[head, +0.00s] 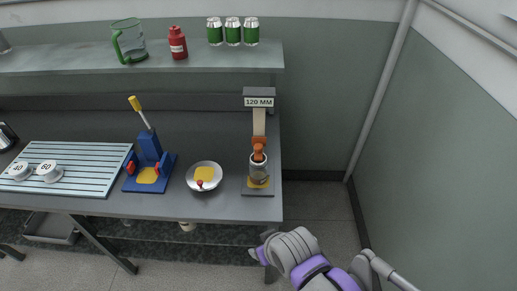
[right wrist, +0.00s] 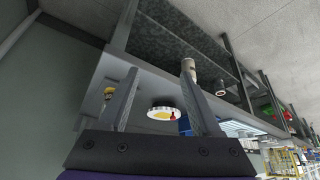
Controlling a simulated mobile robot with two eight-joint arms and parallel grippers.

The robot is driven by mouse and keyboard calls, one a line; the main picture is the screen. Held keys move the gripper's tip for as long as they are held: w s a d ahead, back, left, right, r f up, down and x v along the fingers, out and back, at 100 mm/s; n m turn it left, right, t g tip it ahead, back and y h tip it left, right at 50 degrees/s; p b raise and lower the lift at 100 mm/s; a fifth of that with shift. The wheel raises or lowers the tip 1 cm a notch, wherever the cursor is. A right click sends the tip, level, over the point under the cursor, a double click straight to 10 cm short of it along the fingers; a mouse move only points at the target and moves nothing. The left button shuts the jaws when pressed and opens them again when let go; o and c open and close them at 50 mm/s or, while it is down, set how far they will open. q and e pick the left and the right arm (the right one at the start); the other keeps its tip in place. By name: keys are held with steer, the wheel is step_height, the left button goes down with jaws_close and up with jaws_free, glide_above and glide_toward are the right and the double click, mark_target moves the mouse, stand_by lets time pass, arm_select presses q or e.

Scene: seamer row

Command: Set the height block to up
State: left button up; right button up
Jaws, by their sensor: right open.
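A seamer stand marked "120 MM" (head: 259,102) stands at the right end of the bench. It has a tan upright (head: 259,122), an orange part (head: 259,152), a grey can-shaped part (head: 258,172) under it and a yellow pad at its base. I cannot tell which part is the height block or how it is set. My right gripper (head: 261,250) is low, in front of the bench's right front corner and apart from the stand. In the right wrist view its two fingers (right wrist: 160,80) are spread with nothing held between them. My left gripper is not in view.
A shelf (head: 185,64) above holds a green jug, a red bottle and green cans. Open floor lies right.

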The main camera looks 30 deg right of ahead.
steer(key=w+d+m+t+h+b, duration=0.3)
steer(key=w+d+t, duration=0.1)
steer(key=w+d, duration=0.5)
steer(key=n+t+b, duration=0.1)
steer(key=t+b, duration=0.2)
steer(key=t, duration=0.5)
glide_toward(260, 149)
steer(key=w, duration=0.4)
steer(key=w+d, duration=0.1)
steer(key=w, duration=0.3)
steer(key=w+d, duration=0.1)
steer(key=w, duration=0.2)
steer(key=shift+w+f+p, duration=0.1)
steer(key=shift+w+p, duration=0.05)
steer(key=shift+p, duration=0.2)
jaws_close()
